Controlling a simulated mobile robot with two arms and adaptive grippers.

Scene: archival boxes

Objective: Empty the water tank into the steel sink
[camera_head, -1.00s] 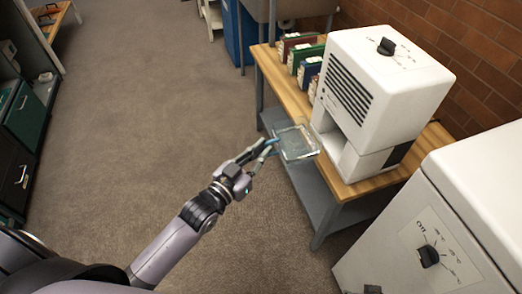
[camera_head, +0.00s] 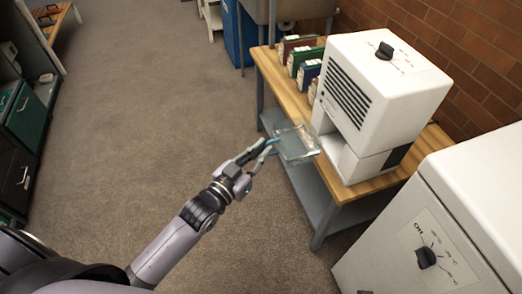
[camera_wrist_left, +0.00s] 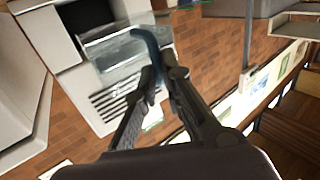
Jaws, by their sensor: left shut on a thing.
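The clear water tank (camera_head: 298,145) is a shallow see-through box with a blue handle. My left gripper (camera_head: 262,149) is shut on its handle and holds it in the air, in front of the white dehumidifier (camera_head: 375,105) on the wooden bench. In the left wrist view the tank (camera_wrist_left: 115,52) and its blue handle stand beyond my left gripper's fingers (camera_wrist_left: 158,80). I cannot tell the water level in it. The sink (camera_head: 300,8) shows only in part at the top edge. My right gripper is not in view.
The wooden bench (camera_head: 268,66) carries several coloured box files (camera_head: 305,58) behind the dehumidifier. A white cabinet (camera_head: 450,220) with a dial stands at the lower right. A blue bin (camera_head: 240,35) stands beside the sink. The carpet (camera_head: 140,110) on the left is clear.

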